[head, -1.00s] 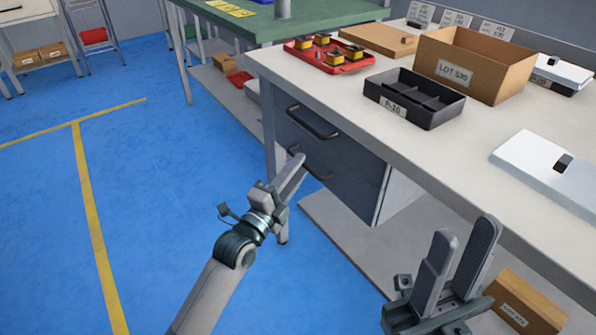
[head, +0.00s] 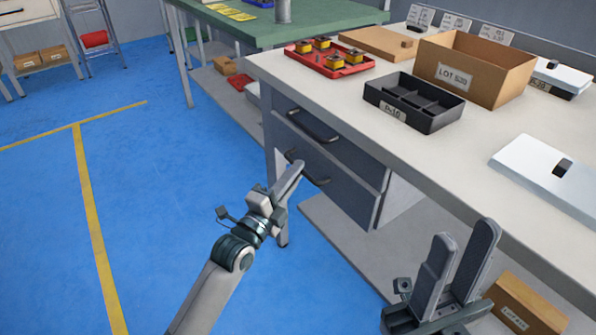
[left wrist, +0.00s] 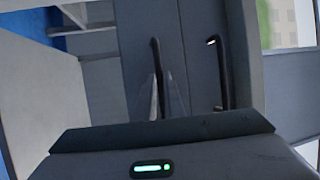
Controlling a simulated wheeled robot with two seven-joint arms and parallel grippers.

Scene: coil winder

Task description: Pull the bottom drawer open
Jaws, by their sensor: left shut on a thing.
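The bottom drawer (head: 345,193) is the lower dark grey front under the white-topped bench. Its front stands slightly proud of the top drawer (head: 345,150). My left gripper (head: 298,166) is shut on the bottom drawer's dark bar handle (head: 319,182), near the handle's left part. In the left wrist view the fingers (left wrist: 161,97) are at this handle (left wrist: 155,58), with the top drawer's handle (left wrist: 223,70) to the right. The fingers hide part of the grasped handle. My right gripper (head: 465,235) is open and empty in front of the bench at lower right.
The bench top (head: 470,150) bears a black divided tray (head: 425,118), a cardboard box (head: 490,85) and a red tray (head: 335,68). A lower shelf (head: 335,235) holds a small carton (head: 520,305) at right. Blue floor left of the drawers is clear.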

